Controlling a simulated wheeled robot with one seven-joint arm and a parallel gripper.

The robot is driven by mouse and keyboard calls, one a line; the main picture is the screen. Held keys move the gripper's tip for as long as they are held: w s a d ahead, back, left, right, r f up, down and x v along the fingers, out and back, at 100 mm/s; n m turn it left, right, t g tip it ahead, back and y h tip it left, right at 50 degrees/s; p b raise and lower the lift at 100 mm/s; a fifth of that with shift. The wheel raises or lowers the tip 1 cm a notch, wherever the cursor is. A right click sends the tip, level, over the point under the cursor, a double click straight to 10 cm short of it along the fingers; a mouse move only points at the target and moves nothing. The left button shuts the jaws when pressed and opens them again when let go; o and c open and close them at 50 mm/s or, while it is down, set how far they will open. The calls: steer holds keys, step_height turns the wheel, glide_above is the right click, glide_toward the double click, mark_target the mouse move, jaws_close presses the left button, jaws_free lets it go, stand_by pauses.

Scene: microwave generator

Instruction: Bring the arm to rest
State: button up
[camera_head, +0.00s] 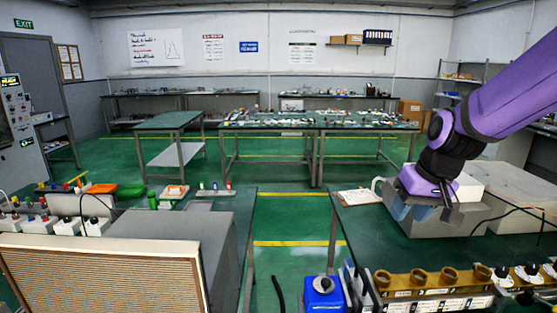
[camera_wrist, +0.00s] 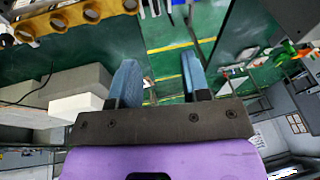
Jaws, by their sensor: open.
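My gripper (camera_head: 413,209) is at the right in the head view, at the end of my purple arm, above the right-hand green-topped table (camera_head: 350,226). The gripper appears empty. Part of the right table is hidden behind my arm and gripper.
White-grey boxes (camera_head: 515,186) stand on the right table close to my gripper. A clipboard (camera_head: 355,197) lies left of it. Brass rings on a rack (camera_head: 417,277) line the near edge. A blue box (camera_head: 323,292) stands beside it. Green floor (camera_head: 290,222) is open between the tables.

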steer(key=s+d+r, duration=0.1)
steer(key=s+r, duration=0.2)
steer(key=s, duration=0.3)
steer(key=s+d+r+t+h, duration=0.1)
steer(key=s+r, duration=0.2)
steer(key=s, duration=0.4)
steer(key=s+d+r+t+h, duration=0.1)
steer(key=s+r, duration=0.2)
steer(key=s, duration=0.3)
steer(key=shift+s+d+r+m, duration=0.15)
steer(key=shift+d+r+m, duration=0.15)
steer(key=shift+d+m, duration=0.1)
